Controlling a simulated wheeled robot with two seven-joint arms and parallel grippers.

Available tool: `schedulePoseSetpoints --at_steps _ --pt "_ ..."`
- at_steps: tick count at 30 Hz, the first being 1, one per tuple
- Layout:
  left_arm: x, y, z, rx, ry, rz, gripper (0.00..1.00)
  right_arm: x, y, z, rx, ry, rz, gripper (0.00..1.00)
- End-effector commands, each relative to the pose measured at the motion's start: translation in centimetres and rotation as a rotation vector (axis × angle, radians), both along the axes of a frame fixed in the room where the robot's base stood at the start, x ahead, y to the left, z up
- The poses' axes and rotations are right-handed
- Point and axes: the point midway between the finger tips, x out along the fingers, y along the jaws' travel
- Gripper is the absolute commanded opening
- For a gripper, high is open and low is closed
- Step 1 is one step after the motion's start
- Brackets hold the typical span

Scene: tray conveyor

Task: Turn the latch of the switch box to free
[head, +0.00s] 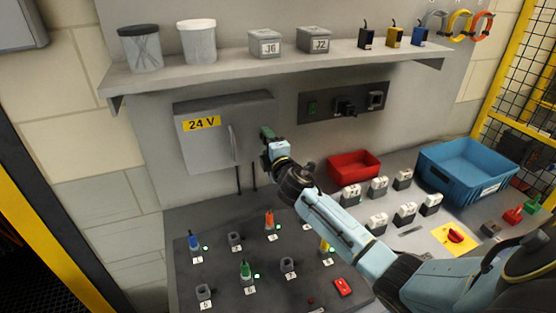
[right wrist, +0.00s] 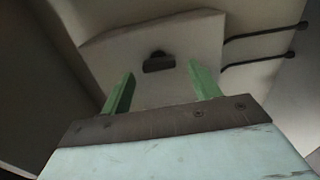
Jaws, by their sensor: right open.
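The switch box (head: 205,150) is a grey wall box with a yellow "24 V" label, left of centre in the head view. A pale upright bar (head: 233,143) shows near its front edge. My right gripper (head: 266,133) is at the right side of the box. In the right wrist view its green fingers (right wrist: 162,92) are apart, with nothing between them. Beyond them a small dark latch (right wrist: 158,62) sits on a pale box face, roughly centred between the fingers and apart from them. I cannot make out this latch in the head view. My left gripper is not in view.
A dark switch panel (head: 325,107) is on the wall to the right. A shelf (head: 250,67) with cups and small boxes runs above. A red bin (head: 353,166), a blue crate (head: 440,175) and a dark peg board (head: 220,275) are below.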

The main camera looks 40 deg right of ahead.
Motion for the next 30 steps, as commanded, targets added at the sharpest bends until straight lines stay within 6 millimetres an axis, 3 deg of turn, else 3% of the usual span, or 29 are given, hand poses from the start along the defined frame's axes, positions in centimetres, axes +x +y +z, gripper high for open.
schedulePoseSetpoints --at_steps 18,30 --pt "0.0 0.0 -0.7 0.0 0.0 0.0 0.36 -10.2 2.5 -0.1 -0.001 0.001 0.001 0.62" --pt "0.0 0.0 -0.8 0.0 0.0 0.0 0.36 -11.6 2.8 0.0 -0.002 0.001 0.0 0.62"
